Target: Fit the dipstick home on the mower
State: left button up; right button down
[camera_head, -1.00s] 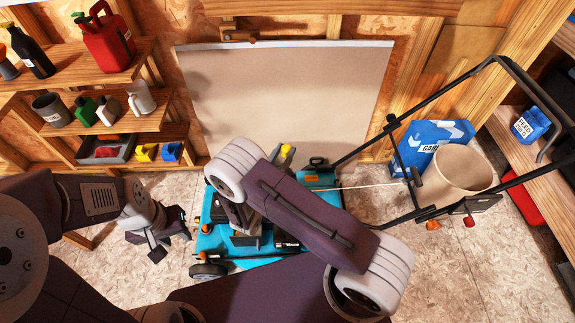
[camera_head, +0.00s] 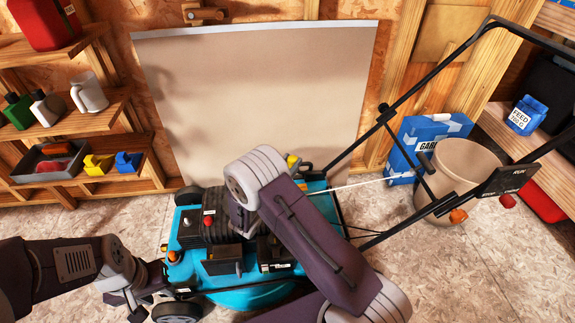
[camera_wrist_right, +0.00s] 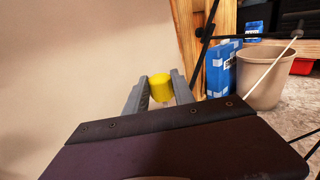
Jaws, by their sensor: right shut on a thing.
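The blue mower (camera_head: 250,299) stands on the floor, with a black engine and an orange-red cap (camera_head: 174,256) on its deck. My right gripper (camera_wrist_right: 160,90) is shut on the dipstick (camera_wrist_right: 161,86), whose yellow head shows between the grey fingers. In the head view the dipstick's yellow head (camera_head: 292,160) shows just beyond my right wrist, over the far side of the mower. Its rod and lower end are hidden, as is much of the engine behind my right arm. My left gripper (camera_head: 153,299) is low at the mower's left front, by a wheel, with its fingers apart and empty.
The mower's black handle (camera_head: 394,119) rises to the right, with a white pull cord. A beige bin (camera_head: 458,168) and a blue bag (camera_head: 405,150) stand behind it. Shelves (camera_head: 75,185) are at the left, a pale panel (camera_head: 250,90) behind. Floor is clear at lower right.

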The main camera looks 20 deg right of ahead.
jog(key=shift+r, duration=0.1)
notch_tip(320, 180, down, 6)
jog(key=b, duration=0.3)
jog(key=shift+b, duration=0.4)
jog(key=shift+r+p, duration=0.1)
jog(key=shift+p, duration=0.35)
dwell(1.1)
jog(key=shift+f+b, duration=0.35)
jog(key=shift+f, duration=0.05)
jog(key=shift+f+b, duration=2.75)
jog(key=shift+f, duration=1.2)
jog(key=shift+r, duration=0.2)
